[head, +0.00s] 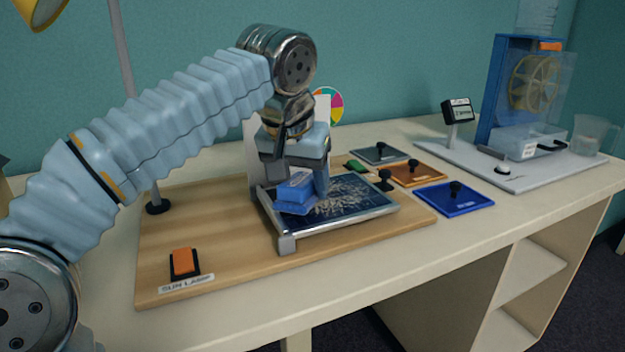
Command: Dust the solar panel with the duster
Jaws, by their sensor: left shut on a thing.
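The solar panel (362,196) lies on a wooden board, a dark blue panel in a silver frame with pale dust over much of its face. My left gripper (295,172) is over the panel's left part and points down. It is shut on the blue duster (294,190), a block with a paler blue underside. The duster is at the panel's left end; I cannot tell for sure whether it touches the surface. My gripper and duster hide the panel's back left part. My right gripper is out of view.
The wooden board (225,268) carries an orange sun lamp switch (184,262) at front left and a lamp pole (127,75). Knobbed plates, grey (372,157), orange (425,177) and blue (440,203), lie right of the panel. A water wheel stand (500,95) is at far right.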

